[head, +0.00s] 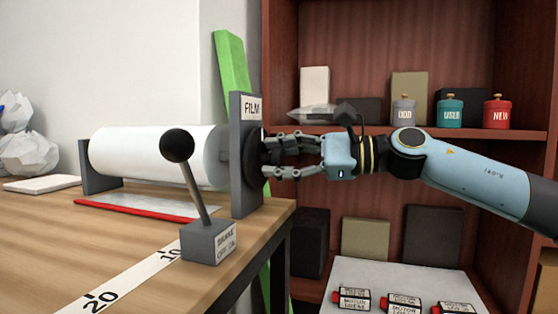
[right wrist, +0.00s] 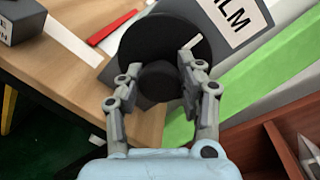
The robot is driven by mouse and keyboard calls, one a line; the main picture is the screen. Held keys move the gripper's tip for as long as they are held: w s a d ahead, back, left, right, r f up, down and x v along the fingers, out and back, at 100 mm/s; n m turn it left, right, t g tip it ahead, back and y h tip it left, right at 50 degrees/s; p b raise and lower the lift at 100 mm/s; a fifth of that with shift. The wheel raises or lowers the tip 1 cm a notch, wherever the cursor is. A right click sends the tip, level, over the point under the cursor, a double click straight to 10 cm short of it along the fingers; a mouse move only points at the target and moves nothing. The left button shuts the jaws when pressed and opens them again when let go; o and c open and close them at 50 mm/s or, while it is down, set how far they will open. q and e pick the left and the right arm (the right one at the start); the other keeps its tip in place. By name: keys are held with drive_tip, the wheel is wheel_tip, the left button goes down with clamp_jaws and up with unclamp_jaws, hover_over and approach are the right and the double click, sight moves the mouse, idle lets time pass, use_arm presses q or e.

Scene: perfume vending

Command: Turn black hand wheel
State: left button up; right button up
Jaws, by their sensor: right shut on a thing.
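The black hand wheel (right wrist: 160,45) is mounted on the grey upright plate (head: 244,190) labelled FILM, at the end of the white film roll (head: 150,155). In the head view the wheel is mostly hidden by the plate and my fingers. My right gripper (head: 268,158) comes in from the right and is shut on the wheel's hub. In the right wrist view the two fingers of my right gripper (right wrist: 152,80) sit on either side of the round black hub (right wrist: 160,82). A short white mark shows near the wheel's right edge. My left gripper is not in view.
A brake lever with a black ball knob (head: 177,145) rises from a grey box (head: 209,241) on the wooden table (head: 130,225). A red-brown shelf (head: 380,132) with jars stands behind my right arm. Several small labelled boxes lie on a white surface (head: 385,278) below.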

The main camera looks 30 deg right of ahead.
drive_tip(key=shift+f, duration=0.2)
drive_tip(key=o, duration=1.2)
drive_tip(key=shift+r, duration=0.1)
wheel_tip(320, 180, up, 10)
